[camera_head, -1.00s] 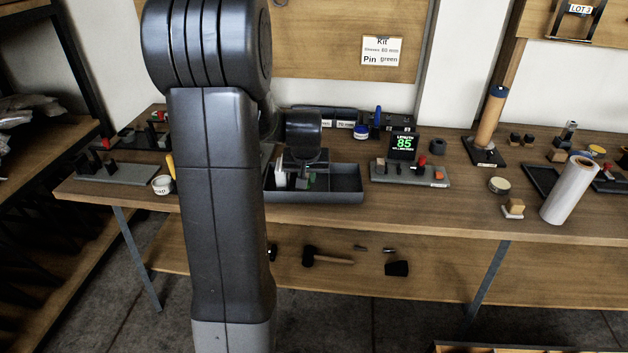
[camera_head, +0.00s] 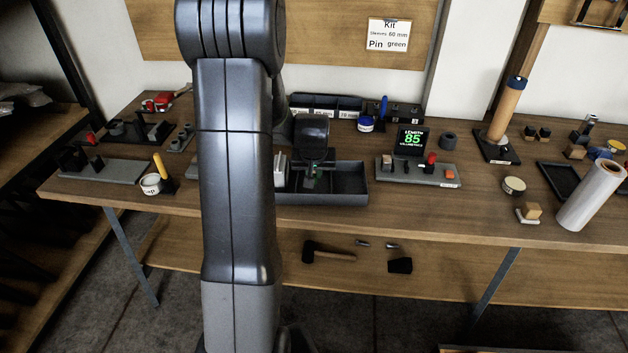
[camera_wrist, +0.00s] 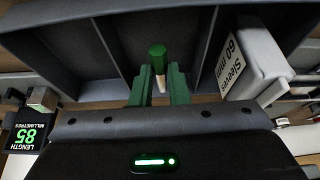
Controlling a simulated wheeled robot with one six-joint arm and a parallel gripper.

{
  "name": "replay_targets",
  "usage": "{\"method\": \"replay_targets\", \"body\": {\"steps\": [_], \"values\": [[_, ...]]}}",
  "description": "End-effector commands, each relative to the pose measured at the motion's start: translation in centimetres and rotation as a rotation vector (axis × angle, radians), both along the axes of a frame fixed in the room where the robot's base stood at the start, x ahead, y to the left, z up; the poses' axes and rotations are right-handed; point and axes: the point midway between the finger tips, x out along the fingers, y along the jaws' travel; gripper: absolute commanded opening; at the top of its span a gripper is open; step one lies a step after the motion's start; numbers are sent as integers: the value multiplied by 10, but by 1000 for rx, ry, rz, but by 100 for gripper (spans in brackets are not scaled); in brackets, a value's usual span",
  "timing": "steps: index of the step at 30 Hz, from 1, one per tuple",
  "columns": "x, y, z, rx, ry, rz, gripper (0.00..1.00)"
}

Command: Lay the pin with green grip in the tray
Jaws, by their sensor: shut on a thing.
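My gripper (camera_wrist: 159,92), with green fingers, is shut on the pin with green grip (camera_wrist: 157,58) in the wrist view. The green six-sided end stands out past the fingertips, with a pale shaft below it. The dark grey tray (camera_wrist: 70,60), divided into compartments, lies behind the pin in that view. In the head view my gripper (camera_head: 313,178) is over the left part of the tray (camera_head: 340,199). The pin is too small there to make out clearly. I cannot tell whether it touches the tray floor.
A pale box labelled "Sleeves 60 mm" (camera_wrist: 258,62) stands close beside the gripper; it also shows at the tray's left end (camera_head: 281,170). A length display reading 85 (camera_head: 411,141) stands right of the tray. The tray's right compartment looks empty.

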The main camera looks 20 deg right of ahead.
Motion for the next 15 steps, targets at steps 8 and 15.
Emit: {"method": "replay_targets", "body": {"steps": [8, 15], "values": [[0, 0, -33, 1, 2, 0, 0], [0, 0, -34, 0, -1, 0, 0]]}}
